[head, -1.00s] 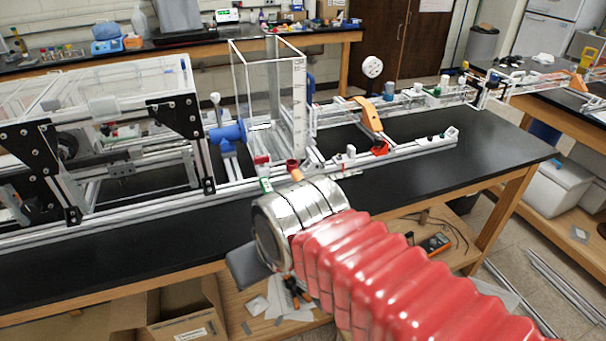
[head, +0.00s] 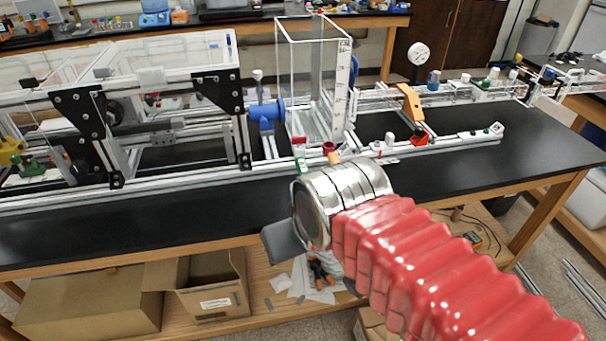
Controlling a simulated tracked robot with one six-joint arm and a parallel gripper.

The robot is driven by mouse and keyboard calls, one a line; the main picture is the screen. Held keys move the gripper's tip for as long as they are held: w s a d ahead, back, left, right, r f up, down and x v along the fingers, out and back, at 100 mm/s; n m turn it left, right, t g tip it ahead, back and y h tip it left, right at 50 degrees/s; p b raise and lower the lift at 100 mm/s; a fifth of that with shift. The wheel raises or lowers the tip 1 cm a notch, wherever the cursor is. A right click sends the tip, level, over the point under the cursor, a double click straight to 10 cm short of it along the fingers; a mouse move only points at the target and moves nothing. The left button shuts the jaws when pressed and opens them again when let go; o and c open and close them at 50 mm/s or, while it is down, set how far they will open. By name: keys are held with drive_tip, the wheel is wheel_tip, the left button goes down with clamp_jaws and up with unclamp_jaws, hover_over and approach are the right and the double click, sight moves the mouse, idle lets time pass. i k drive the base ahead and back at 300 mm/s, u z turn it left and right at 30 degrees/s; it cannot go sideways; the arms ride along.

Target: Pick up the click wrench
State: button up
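I cannot make out a click wrench for certain in the head view. My arm, in a red ribbed sleeve with a silver wrist, reaches in from the lower right to the front edge of the black bench (head: 120,232). A grey part of my gripper (head: 284,243) shows at the left of the wrist, in front of the bench edge. The rest of the gripper is hidden behind the wrist, so its opening and any contents do not show. A tool with orange and black handles (head: 320,271) lies on the lower shelf below; its kind is unclear.
An aluminium extrusion frame (head: 150,193) runs along the bench, with a clear tank (head: 310,85) and a blue fitting (head: 266,113). An open cardboard box (head: 215,300) stands on the lower shelf. The black bench strip before the frame is clear at left.

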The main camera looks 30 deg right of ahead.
sight(300, 163)
drive_tip(key=k, duration=1.25)
drive_tip(key=u, duration=0.45)
drive_tip(key=i, duration=1.75)
drive_tip(key=z, duration=0.35)
